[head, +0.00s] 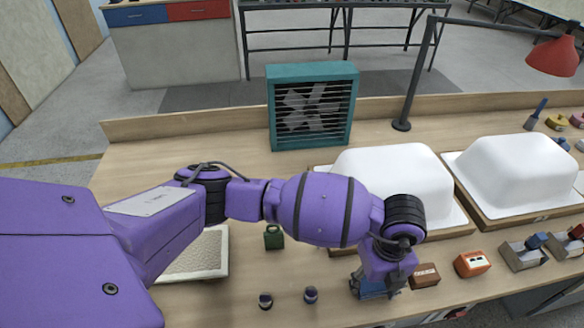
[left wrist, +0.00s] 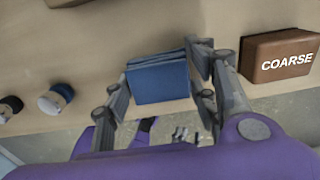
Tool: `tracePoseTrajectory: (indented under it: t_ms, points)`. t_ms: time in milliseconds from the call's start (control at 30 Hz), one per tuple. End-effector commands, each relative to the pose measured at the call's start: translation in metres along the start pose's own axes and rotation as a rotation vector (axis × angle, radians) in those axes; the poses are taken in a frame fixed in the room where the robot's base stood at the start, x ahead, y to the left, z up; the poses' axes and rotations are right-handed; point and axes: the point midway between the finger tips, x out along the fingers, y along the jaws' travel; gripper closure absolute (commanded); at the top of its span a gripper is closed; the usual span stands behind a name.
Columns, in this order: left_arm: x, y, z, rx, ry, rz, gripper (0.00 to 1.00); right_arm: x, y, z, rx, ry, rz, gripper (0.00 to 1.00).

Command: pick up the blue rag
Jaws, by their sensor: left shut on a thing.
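The blue rag (left wrist: 158,80) is a folded blue block between the two fingers of my left gripper (left wrist: 163,88) in the left wrist view. The gripper is shut on it, with a finger on each side. In the head view the rag (head: 372,287) shows partly under my left gripper (head: 378,284), near the front edge of the bench. I cannot tell whether the rag is touching the bench. My right gripper is not in view.
A brown block marked COARSE (left wrist: 283,55) stands close to the right, and an orange box (head: 472,263) lies beyond it. Two small jars (head: 310,295) (head: 265,301) stand to the left. White tub shells (head: 390,165) (head: 520,170) and a teal fan (head: 312,105) stand behind.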

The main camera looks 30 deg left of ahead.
Motion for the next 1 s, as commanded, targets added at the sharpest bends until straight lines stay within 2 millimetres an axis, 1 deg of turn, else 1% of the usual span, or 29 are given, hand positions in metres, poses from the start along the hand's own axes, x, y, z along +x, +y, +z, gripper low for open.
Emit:
tracePoseTrajectory:
  t_ms: [167,233,367,400,467,667,700,800,900,1000]
  points:
    - [-0.007,-0.002,0.001,0.001,-0.003,-0.004,0.73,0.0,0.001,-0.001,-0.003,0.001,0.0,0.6]
    - [-0.013,-0.002,0.001,0.001,-0.004,-0.005,0.73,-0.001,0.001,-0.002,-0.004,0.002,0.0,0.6]
    - [-0.032,-0.002,0.002,0.001,-0.005,-0.006,0.73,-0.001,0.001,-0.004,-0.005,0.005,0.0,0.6]
    - [-0.039,-0.005,-0.002,0.004,-0.004,-0.008,0.73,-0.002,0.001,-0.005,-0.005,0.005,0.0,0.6]
    - [-0.05,-0.009,-0.011,0.006,-0.003,-0.009,0.73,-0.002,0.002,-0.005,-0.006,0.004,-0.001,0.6]
    - [-0.092,-0.026,-0.043,0.008,-0.004,-0.009,0.73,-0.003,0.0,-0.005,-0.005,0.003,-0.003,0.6]
    - [-0.098,-0.029,-0.052,0.009,-0.002,-0.008,0.73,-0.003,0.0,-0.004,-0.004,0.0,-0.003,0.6]
    - [-0.107,-0.041,-0.076,0.008,-0.001,-0.005,0.73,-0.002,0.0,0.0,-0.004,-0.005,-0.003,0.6]
    - [-0.116,-0.05,-0.094,0.006,-0.001,-0.004,0.73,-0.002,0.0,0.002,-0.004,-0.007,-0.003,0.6]
    - [-0.123,-0.057,-0.108,0.005,-0.002,-0.003,0.73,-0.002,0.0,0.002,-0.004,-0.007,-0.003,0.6]
